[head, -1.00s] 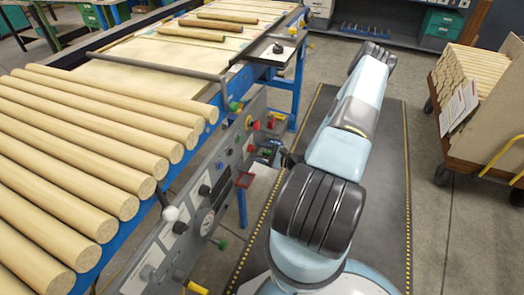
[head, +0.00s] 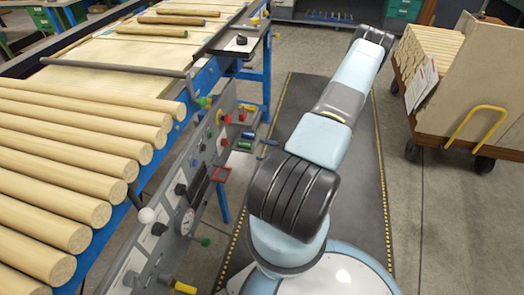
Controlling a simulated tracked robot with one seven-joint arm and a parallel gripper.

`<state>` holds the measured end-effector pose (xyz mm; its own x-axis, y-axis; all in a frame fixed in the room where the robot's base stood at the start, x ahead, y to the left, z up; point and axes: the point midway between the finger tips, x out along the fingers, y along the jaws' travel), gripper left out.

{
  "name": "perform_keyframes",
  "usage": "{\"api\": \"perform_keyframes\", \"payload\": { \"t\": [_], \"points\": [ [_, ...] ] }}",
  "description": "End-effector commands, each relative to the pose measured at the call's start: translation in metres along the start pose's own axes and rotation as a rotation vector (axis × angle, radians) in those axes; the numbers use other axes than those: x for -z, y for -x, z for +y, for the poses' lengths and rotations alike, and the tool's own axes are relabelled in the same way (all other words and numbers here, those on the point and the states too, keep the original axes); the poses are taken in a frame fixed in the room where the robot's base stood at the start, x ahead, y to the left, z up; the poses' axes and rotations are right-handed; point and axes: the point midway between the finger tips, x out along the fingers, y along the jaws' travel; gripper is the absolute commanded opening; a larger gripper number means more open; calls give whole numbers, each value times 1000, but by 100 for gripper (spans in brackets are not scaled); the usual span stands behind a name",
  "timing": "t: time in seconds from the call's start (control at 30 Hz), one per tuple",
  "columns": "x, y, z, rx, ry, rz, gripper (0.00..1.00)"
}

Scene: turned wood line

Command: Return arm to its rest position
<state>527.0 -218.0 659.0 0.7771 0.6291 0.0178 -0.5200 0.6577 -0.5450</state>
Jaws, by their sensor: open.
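My arm (head: 338,110) stands right of the machine, in the lower middle of the head view. Its pale blue links and dark ribbed joints reach from my round base up and away, leaning slightly right. A dark joint (head: 375,38) tops the visible part. My gripper does not show; the part of the arm beyond that joint is out of sight. I see no object held.
Several thick wooden rods (head: 75,150) lie on the blue-framed machine at left, above its control panel (head: 190,200). Thinner rods (head: 172,20) lie on its far bed. A loaded wooden cart (head: 470,85) stands right. Dark floor matting (head: 350,180) lies between them.

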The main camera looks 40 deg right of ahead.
Motion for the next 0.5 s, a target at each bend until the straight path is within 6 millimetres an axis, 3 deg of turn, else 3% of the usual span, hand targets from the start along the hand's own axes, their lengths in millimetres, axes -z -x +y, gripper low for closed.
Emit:
{"api": "perform_keyframes", "payload": {
  "t": [0.5],
  "points": [
    [-5,-4,-4,-26,11,-8,63]
  ]
}}
